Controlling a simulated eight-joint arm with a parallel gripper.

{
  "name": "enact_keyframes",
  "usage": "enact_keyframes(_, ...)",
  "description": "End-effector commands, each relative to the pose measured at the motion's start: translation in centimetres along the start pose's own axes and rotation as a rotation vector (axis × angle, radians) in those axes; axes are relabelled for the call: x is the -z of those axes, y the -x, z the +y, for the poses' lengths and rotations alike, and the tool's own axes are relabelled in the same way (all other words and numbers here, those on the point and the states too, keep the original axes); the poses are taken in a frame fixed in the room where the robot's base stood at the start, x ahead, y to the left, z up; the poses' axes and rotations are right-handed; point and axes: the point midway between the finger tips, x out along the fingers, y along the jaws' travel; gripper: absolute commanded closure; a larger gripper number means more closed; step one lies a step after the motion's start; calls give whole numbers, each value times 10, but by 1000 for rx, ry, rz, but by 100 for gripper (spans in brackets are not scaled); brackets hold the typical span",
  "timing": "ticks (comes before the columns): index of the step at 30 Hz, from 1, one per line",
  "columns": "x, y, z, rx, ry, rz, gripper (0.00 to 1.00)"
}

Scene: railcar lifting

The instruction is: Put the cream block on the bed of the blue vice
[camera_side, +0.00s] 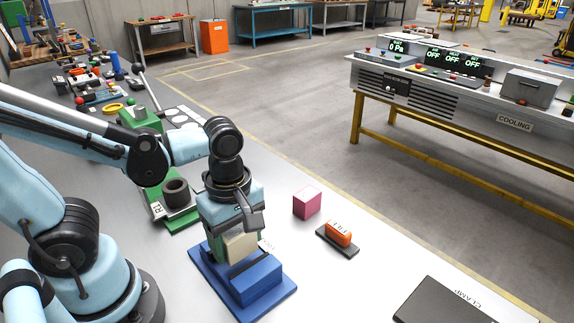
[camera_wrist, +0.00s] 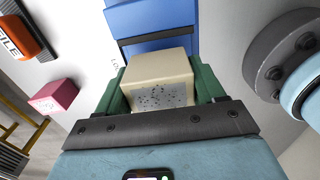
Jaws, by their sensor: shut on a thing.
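The cream block (camera_side: 241,246) is held in my gripper (camera_side: 236,244), low at the blue vice (camera_side: 262,283). In the wrist view the cream block (camera_wrist: 158,68) sits between the two green fingers of my gripper (camera_wrist: 157,88), with a speckled grey patch on its near face. The blue vice (camera_wrist: 152,22) shows beyond the block there. In the side view a raised blue jaw stands in front of the block's lower part. The block's underside is hidden, so I cannot tell whether it touches the bed.
A green vice with a dark ring (camera_side: 177,193) stands behind. A dark clamp plate (camera_side: 440,303) lies at the front right.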

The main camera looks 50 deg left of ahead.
Motion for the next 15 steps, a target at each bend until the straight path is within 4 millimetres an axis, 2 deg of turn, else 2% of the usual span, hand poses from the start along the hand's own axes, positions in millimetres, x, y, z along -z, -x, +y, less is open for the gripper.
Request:
enact_keyframes(6,0,-21,0,0,0,0,77)
enact_keyframes(15,0,-29,0,0,0,0,77)
